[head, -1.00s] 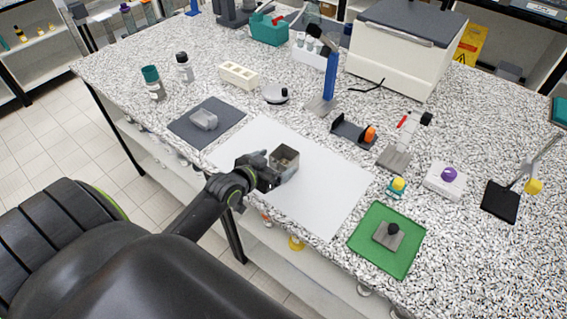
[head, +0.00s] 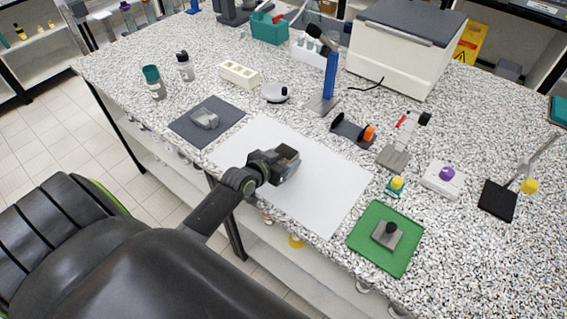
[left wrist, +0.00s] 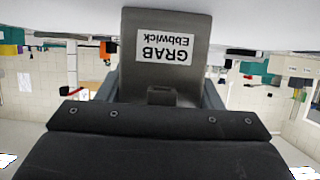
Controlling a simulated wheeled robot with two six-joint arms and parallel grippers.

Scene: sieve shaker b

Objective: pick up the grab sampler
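The grab sampler (head: 289,160) is a small grey open-topped box, held over the white sheet (head: 320,204) in the head view. In the left wrist view the box (left wrist: 165,70) shows upside down, with a white label reading "GRAB Ebbwick". My left gripper (head: 276,168) is shut on its near side; in the left wrist view the fingers (left wrist: 160,95) lie on either side of the box. The box looks slightly tilted and appears clear of the sheet. My right gripper is not in view.
A dark grey mat (head: 181,128) with a small grey tray (head: 205,119) lies to the left. A green mat (head: 405,261) with a black-knobbed block (head: 387,234) lies to the right. Behind stand a black holder (head: 349,131) and a blue stand (head: 328,80).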

